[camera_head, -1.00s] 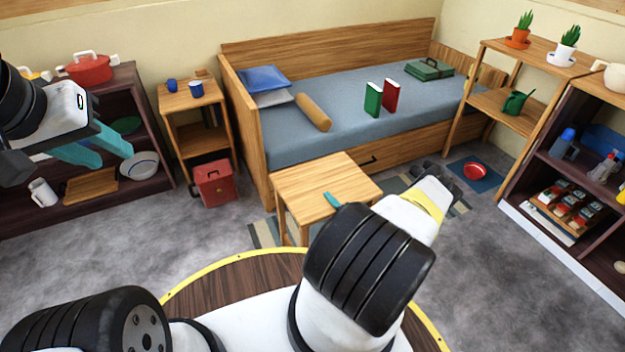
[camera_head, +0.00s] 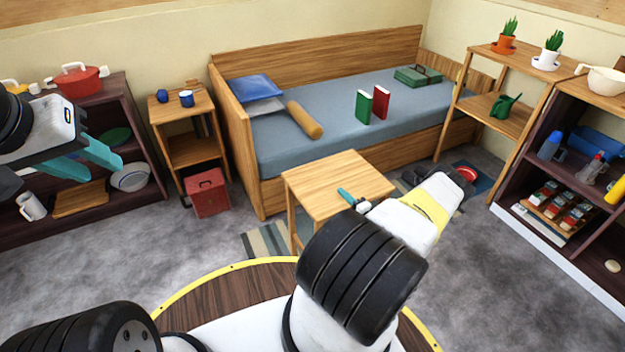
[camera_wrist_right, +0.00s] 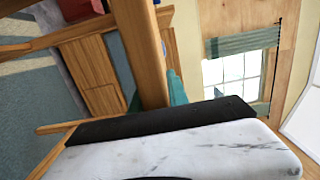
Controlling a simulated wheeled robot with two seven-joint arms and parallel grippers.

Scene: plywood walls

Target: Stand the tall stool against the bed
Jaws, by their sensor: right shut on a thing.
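The tall stool (camera_head: 330,177) is light wood with a square top and straight legs. It is upright in front of the bed (camera_head: 300,148), near its long front side; whether they touch, and whether its feet are on the floor, I cannot tell. My right gripper (camera_head: 350,197) is shut on the near edge of its top; my arm hides its lower part. In the right wrist view the stool's wood (camera_wrist_right: 140,45) passes between the teal fingers (camera_wrist_right: 155,92). My left gripper (camera_head: 80,155) is open and empty at the left, in front of the dark shelf.
A striped rug (camera_head: 266,240) lies under the stool area. A red box (camera_head: 207,192) and small nightstand (camera_head: 190,150) stand left of the bed. A red bowl (camera_head: 466,174) is on a floor mat at right. Shelves (camera_head: 520,215) stand at far right. Grey floor is open between.

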